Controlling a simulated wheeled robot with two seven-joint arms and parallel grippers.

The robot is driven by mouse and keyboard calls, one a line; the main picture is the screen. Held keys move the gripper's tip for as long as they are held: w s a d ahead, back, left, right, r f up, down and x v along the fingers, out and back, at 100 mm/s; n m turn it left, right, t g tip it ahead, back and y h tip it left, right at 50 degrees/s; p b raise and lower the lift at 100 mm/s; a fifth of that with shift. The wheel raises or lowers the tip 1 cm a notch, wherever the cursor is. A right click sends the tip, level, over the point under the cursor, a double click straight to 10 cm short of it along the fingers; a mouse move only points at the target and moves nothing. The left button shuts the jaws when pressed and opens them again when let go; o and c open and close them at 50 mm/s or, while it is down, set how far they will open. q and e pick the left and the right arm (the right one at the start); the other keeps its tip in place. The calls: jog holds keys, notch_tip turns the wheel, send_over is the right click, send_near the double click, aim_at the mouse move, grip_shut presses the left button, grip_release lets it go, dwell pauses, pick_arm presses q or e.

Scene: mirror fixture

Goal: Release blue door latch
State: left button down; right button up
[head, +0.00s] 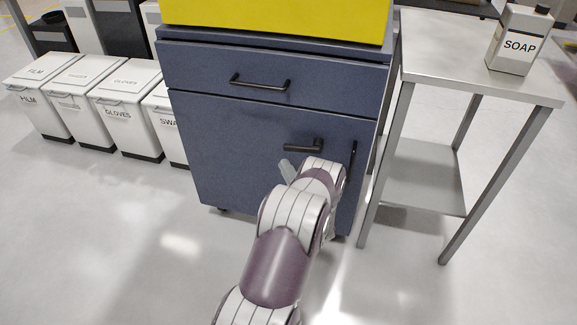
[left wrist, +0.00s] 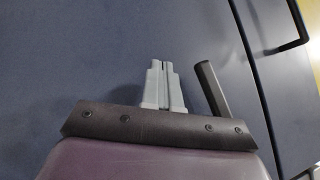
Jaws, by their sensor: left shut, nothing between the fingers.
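The blue cabinet door (head: 230,155) is closed below a blue drawer (head: 215,76) in the head view. A black lever latch (head: 303,147) sits on the door's right part, its lever lying about level and pointing left. My left gripper (head: 286,166) is just below the lever's left end in the picture. In the left wrist view its two grey fingers (left wrist: 161,68) are together, with nothing between them, in front of the blue door (left wrist: 90,60). A dark bar (left wrist: 212,90), seemingly the latch lever, shows just right of the fingers, apart from them. My right gripper is not seen.
A black vertical handle (head: 352,162) is at the door's right edge. A metal table (head: 470,50) with a soap bottle (head: 519,42) stands close on the right. White bins (head: 75,82) line the left. A yellow box (head: 280,18) is on the cabinet. Floor at front left is clear.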

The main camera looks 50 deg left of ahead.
pick_arm(q)
jog(key=s+d+f+p, duration=0.2)
jog(key=s+d+f, duration=0.2)
jog(key=f, duration=0.3)
jog(key=shift+s+d+f+p, duration=0.2)
jog(key=shift+s+p, duration=0.15)
jog(key=shift+s, duration=0.45)
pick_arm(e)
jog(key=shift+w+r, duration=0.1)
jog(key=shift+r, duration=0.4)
